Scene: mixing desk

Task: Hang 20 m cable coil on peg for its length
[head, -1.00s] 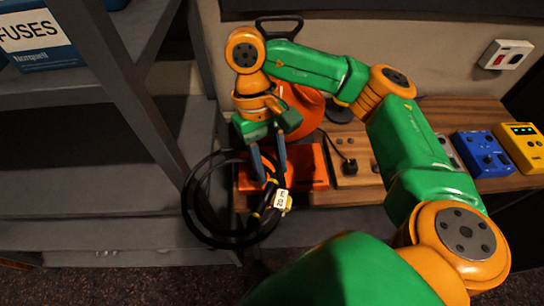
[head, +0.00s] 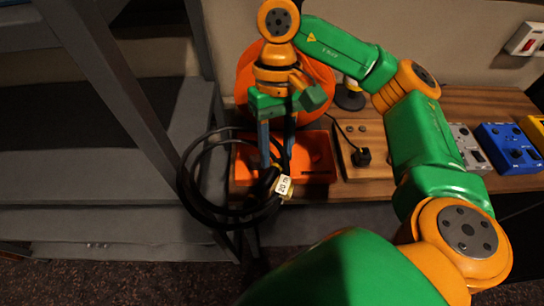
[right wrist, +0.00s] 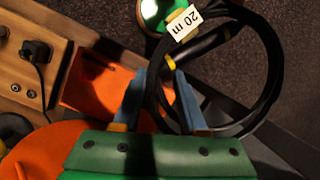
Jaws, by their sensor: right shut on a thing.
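The black cable coil (head: 205,212) carries a white tag (head: 284,185) reading 20 m. My right gripper (head: 276,163) is shut on the coil and holds it in front of the desk's left end. In the right wrist view the coil (right wrist: 272,88) passes between the blue fingers (right wrist: 168,108), and the tag (right wrist: 182,23) shows above them. The coil hangs tilted, partly overlapping the orange tray. No peg can be made out clearly in these frames. My left gripper is not in view.
An orange tray (head: 318,158) and a large orange round thing (head: 322,82) are at the desk's left end. A wooden board with a black plug (head: 361,157), a grey box (head: 468,150) and a blue box (head: 510,148) lie right. A grey shelf frame (head: 100,90) stands left.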

